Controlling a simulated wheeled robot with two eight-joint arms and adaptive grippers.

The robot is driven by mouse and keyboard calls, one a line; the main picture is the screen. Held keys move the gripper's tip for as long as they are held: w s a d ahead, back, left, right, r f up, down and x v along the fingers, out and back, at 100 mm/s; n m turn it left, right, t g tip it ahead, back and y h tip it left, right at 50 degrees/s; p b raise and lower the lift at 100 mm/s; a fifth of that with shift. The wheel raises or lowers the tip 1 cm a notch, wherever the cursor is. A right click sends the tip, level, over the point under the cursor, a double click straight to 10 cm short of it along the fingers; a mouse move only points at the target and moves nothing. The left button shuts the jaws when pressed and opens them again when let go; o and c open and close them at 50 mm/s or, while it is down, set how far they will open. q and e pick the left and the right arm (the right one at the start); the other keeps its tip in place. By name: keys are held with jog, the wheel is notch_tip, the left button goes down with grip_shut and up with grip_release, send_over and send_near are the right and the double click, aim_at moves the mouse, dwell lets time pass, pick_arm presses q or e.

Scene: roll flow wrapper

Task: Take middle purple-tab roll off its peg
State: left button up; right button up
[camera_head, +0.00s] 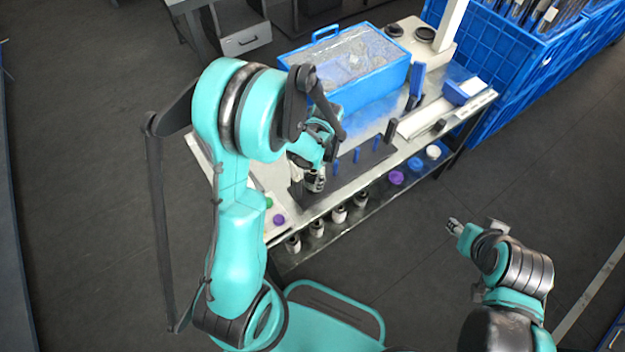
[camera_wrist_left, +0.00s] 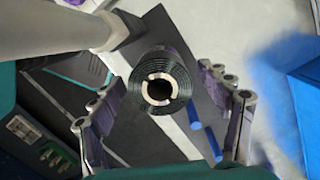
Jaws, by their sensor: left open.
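A dark roll (camera_wrist_left: 135,88) with a pale core ring shows end-on in the left wrist view, with a bit of purple visible behind its upper right edge. My left gripper (camera_wrist_left: 165,108) is open, its fingers on either side of the roll with gaps between. In the head view my left gripper (camera_head: 316,165) hangs over the front left of the bench, close above the roll (camera_head: 314,184). Two blue pegs (camera_wrist_left: 203,132) stand beside the roll; several blue pegs (camera_head: 357,156) show in the head view. My right gripper (camera_head: 454,226) is off the bench's front; its jaws are too small to judge.
The dark peg strip (camera_head: 350,173) runs along the bench. A blue bin (camera_head: 370,88) stands behind it. Below, a shelf holds several rolls (camera_head: 338,215), a purple roll (camera_head: 396,178) and a blue one (camera_head: 415,164). Blue crates (camera_head: 500,55) stand at the right. The floor in front is clear.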

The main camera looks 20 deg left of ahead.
pick_arm(q)
jog(key=f, duration=0.1)
jog(key=f+b, duration=0.1)
jog(key=f, duration=0.1)
jog(key=f+b, duration=0.1)
jog(key=f, duration=0.1)
jog(key=shift+s+a+f, duration=0.1)
jog(key=shift+a, duration=0.2)
jog(key=c, duration=1.5)
jog(key=shift+c, duration=0.2)
